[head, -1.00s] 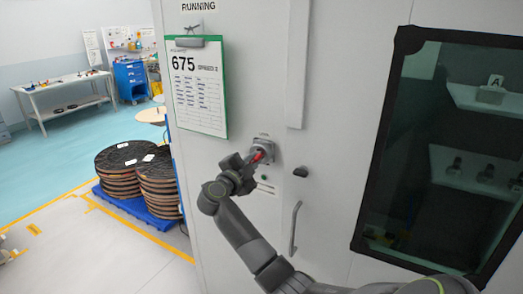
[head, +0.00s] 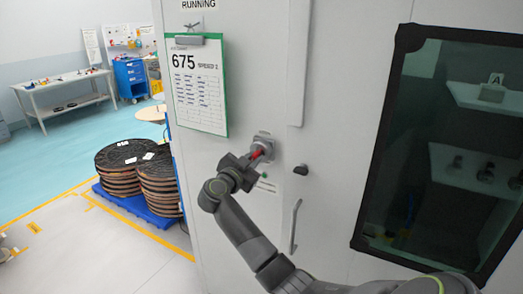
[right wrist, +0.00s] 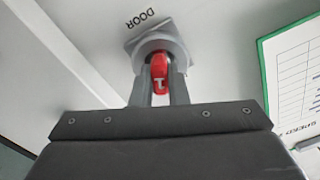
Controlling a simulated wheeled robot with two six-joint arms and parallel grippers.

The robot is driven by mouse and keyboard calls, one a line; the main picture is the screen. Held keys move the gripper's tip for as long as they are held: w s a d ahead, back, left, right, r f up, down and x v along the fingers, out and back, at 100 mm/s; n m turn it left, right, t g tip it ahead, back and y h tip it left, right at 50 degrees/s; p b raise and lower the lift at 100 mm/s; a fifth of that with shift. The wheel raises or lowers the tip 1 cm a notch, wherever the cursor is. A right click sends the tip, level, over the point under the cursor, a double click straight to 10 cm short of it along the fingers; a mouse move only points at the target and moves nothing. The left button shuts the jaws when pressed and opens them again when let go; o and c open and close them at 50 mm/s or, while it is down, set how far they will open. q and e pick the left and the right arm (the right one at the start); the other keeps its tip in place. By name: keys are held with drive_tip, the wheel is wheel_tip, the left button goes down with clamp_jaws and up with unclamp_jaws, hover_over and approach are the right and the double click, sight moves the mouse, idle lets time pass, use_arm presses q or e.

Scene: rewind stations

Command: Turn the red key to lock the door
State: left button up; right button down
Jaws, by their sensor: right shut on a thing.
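The red key (head: 257,153) sits in a round grey lock (head: 266,142) on a square plate on the light grey cabinet front. The key also shows in the right wrist view (right wrist: 159,70), below the plate marked DOOR (right wrist: 150,25). My right gripper (head: 252,157) is at the lock, its two fingers on either side of the key and shut on it. The door (head: 340,140) has a dark window and appears closed. My left gripper is not in view.
A vertical door handle (head: 295,226) and a small black knob (head: 300,170) are right of the lock. A clipboard (head: 200,115) with a green edge hangs above left. Stacked reels (head: 120,172) stand on a blue pallet (head: 150,213) at the left.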

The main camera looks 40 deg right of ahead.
drive_tip(key=shift+f, duration=0.1)
drive_tip(key=n, duration=0.6)
drive_tip(key=c, duration=1.3)
unclamp_jaws()
drive_tip(key=shift+s+d, duration=0.1)
drive_tip(key=shift+c, duration=0.2)
drive_tip(key=shift+a, duration=0.35)
drive_tip(key=b+v, duration=0.6)
drive_tip(key=v, duration=1)
drive_tip(key=shift+s+a+r, duration=0.25)
drive_tip(key=shift+a, duration=0.1)
